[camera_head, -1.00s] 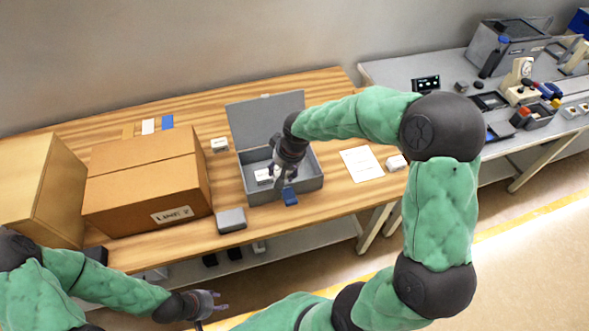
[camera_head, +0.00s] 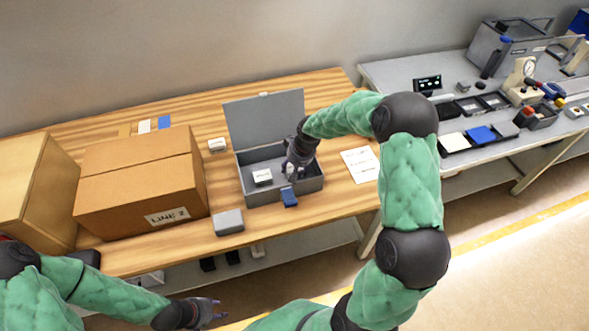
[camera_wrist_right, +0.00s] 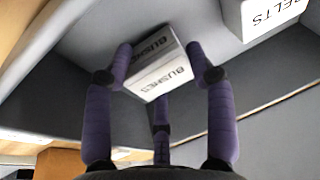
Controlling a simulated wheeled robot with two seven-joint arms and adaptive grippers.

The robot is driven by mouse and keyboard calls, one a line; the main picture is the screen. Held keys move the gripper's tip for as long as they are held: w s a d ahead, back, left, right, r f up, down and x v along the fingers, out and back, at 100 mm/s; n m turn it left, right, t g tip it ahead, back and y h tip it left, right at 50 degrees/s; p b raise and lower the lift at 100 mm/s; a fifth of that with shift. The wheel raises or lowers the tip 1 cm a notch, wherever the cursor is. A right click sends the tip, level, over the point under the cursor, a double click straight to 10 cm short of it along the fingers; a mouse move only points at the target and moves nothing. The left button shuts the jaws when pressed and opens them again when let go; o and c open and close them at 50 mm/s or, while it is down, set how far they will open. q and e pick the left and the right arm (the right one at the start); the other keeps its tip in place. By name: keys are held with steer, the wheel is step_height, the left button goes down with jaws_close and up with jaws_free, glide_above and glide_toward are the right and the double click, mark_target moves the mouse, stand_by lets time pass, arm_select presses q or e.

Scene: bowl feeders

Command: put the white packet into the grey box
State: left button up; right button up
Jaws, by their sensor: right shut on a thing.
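The open grey box (camera_head: 248,190) stands on the wooden table with its lid raised at the back. My right gripper (camera_head: 291,174) is down inside the right half of the box. In the right wrist view it is shut on a white packet (camera_wrist_right: 157,75) labelled BUSHES, with fingers on both sides. In the head view this packet (camera_head: 290,170) is mostly hidden by the gripper. My left gripper (camera_head: 216,311) is open and empty before the table's front edge.
A cardboard carton (camera_head: 140,185) stands left of the box. A grey block (camera_head: 228,222) lies near the front edge, a white packet (camera_head: 217,145) behind the box's left side, and a paper sheet (camera_head: 359,164) to the right. A blue latch (camera_head: 289,197) is on the box front.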

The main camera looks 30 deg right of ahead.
steer(key=shift+f, duration=0.2)
steer(key=shift+f, duration=0.15)
steer(key=o, duration=1.2)
steer(key=shift+r, duration=0.2)
steer(key=p+v, duration=0.3)
steer(key=v, duration=0.9)
